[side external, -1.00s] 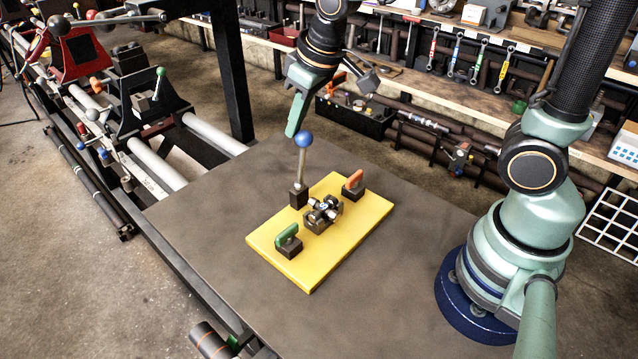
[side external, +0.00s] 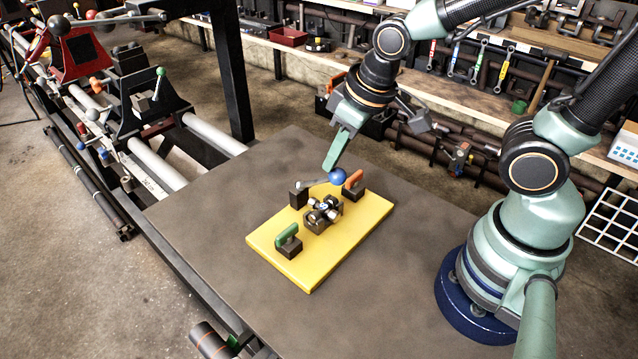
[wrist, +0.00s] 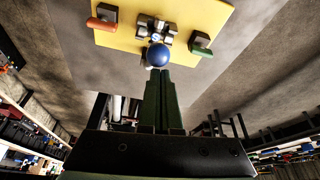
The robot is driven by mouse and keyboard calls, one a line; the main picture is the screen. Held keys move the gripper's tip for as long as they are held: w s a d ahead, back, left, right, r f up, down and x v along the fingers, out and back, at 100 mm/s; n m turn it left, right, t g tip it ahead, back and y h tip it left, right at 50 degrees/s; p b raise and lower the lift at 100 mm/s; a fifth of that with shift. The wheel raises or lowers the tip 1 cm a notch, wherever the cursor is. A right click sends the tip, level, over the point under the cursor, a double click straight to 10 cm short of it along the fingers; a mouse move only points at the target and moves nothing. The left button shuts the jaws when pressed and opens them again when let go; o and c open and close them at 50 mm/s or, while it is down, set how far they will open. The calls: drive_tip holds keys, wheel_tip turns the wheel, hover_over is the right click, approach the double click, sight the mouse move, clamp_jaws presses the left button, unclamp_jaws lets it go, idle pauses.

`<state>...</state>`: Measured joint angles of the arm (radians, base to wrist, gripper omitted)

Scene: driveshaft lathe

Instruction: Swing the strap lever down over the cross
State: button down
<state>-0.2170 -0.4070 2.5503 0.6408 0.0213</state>
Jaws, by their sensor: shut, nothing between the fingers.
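The strap lever is a grey rod (side external: 314,183) with a blue ball knob (side external: 337,176), hinged on a dark block (side external: 298,194) at the back of the yellow plate (side external: 290,262). The rod now lies low, slanting slightly up to the right toward the orange-handled clamp. The metal cross (side external: 323,211) sits in its dark holder in front of the rod. My gripper (side external: 333,164) is shut and empty, its tips at the blue knob, seemingly touching it. In the wrist view the knob (wrist: 158,56) is just beyond the shut fingers and hides part of the rod.
An orange-handled clamp (side external: 354,183) stands right of the knob, close to it. A green-handled clamp (side external: 288,240) stands at the front left of the plate. The grey table around the plate is clear. A lathe (side external: 145,100) is at the left.

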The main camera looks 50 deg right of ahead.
idle(0.5)
drive_tip(key=a+v, duration=0.1)
drive_tip(key=v, duration=1)
drive_tip(key=w+r+g, duration=0.4)
drive_tip(key=w, duration=0.2)
drive_tip(key=w+a+f+g+h, duration=0.2)
drive_tip(key=w+f+g, duration=0.25)
drive_tip(key=w, duration=0.25)
drive_tip(key=s+r+x, duration=0.1)
drive_tip(key=s+x, duration=0.1)
drive_tip(key=x, duration=1)
drive_tip(key=shift+d+f+n+g, duration=0.3)
drive_tip(key=shift+d+g, duration=0.05)
drive_tip(key=shift+d, duration=0.05)
drive_tip(key=shift+s, duration=0.2)
